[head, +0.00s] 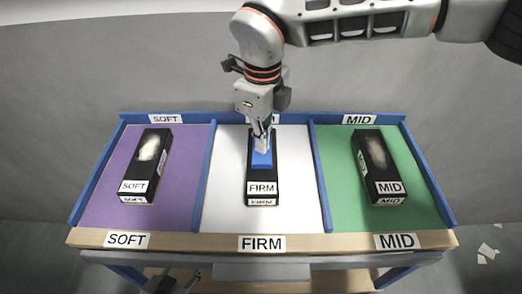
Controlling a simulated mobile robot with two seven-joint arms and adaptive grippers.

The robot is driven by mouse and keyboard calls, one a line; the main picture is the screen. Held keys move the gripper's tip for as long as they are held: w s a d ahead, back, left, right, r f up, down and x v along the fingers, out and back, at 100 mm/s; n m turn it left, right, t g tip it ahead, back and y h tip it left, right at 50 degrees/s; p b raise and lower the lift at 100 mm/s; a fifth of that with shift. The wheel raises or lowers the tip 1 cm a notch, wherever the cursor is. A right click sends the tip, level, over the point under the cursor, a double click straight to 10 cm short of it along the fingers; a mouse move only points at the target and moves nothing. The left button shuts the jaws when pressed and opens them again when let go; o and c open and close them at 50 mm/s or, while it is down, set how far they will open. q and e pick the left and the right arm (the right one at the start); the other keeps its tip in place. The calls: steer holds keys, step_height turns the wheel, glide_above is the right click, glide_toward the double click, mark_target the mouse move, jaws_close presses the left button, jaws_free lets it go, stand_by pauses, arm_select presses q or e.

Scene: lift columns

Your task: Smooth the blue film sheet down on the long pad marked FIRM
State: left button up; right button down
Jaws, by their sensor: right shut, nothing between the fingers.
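The long black pad marked FIRM (262,188) lies lengthwise in the white middle section. The blue film sheet (264,160) is on the pad's top, towards its far half. My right gripper (261,147) points down over the film, shut with nothing between its fingers. Its fingertips are at the film's far part and hide some of it; I cannot tell whether they press on it. My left gripper (190,280) shows only in part, dark and low at the bottom edge, in front of the table; its opening is unclear.
A black SOFT pad (147,165) with a whitish patch lies on the purple section, left. A black MID pad (379,168) with a brownish patch lies on the green section, right. Blue dividers (207,180) separate the sections. White scraps (487,252) lie on the floor at right.

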steer(key=shift+r+p, duration=1.4)
steer(key=shift+r, duration=0.9)
arm_select(q)
step_height(320, 180, up, 7)
steer(key=w+p, duration=0.2)
steer(key=shift+w+t, duration=0.15)
steer(key=shift+t, duration=0.25)
arm_select(e)
step_height(320, 180, up, 4)
steer(key=shift+f, duration=0.1)
arm_select(q)
steer(key=shift+r, duration=0.1)
steer(key=shift+c, duration=0.3)
